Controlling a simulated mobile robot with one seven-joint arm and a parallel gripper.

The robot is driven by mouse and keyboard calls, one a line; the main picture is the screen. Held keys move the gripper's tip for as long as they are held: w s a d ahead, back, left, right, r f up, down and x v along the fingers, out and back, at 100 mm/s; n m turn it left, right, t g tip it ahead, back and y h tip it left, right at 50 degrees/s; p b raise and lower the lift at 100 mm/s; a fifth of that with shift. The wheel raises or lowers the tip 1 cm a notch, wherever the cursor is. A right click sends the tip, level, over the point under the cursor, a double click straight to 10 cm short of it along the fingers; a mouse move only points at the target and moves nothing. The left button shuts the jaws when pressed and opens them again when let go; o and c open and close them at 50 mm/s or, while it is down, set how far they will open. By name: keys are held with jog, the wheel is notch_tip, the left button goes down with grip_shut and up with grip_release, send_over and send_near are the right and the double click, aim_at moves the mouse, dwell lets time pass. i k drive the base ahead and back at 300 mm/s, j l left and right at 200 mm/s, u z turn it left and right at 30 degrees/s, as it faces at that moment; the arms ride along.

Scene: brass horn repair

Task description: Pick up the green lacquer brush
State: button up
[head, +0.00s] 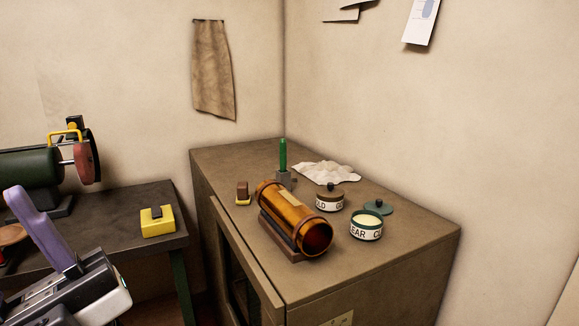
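The green lacquer brush (283,155) stands upright with its green handle up, in a small grey holder (284,177) near the back of the brown cabinet top. Its lower end is hidden in the holder. My gripper (40,230) is at the lower left of the head view, partly cut off by the frame edge. A purple finger points up and to the left. It is well to the left of the brush and nearer to the camera, apart from it. Its opening cannot be made out.
An amber cylinder (290,212) on a cradle lies in front of the brush on the cabinet (370,275). A white cloth (325,173), two labelled jars (330,200) (366,227) and a brown block (242,190) are nearby. A yellow block (157,222) and grinder (35,172) sit on the left bench.

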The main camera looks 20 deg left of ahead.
aim_at(283, 142)
jog(key=i+j+z, duration=0.1)
jog(key=j, duration=0.35)
jog(key=i+j+z, duration=0.15)
jog(key=j, duration=0.35)
jog(key=i+j+z, duration=0.1)
jog(key=j, duration=0.35)
jog(key=i+j+z, duration=0.15)
jog(key=j, duration=0.35)
